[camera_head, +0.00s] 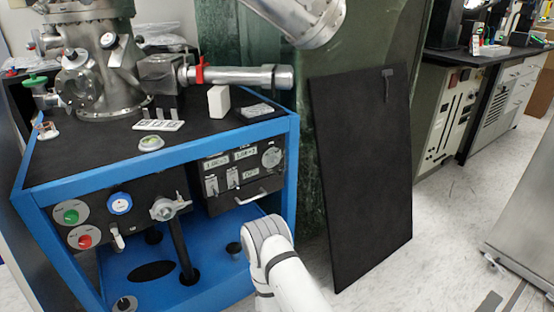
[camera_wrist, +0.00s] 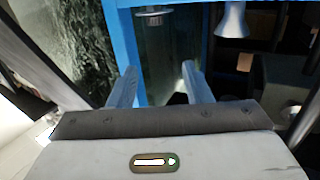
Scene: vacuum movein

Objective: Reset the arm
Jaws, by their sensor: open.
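My gripper (camera_wrist: 160,82) shows in the wrist view, its two fingers apart with nothing between them. Beyond the fingers are a blue frame post (camera_wrist: 125,40) and a dark space. A white rounded section of my arm (camera_head: 272,255) rises at the bottom middle of the head view, in front of the blue-framed cart (camera_head: 210,137). The gripper's fingers cannot be made out in the head view.
The cart carries a metal vacuum chamber (camera_head: 92,75) with a side tube (camera_head: 240,77), and a front control panel (camera_head: 243,172). A black board (camera_head: 362,175) leans right of it.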

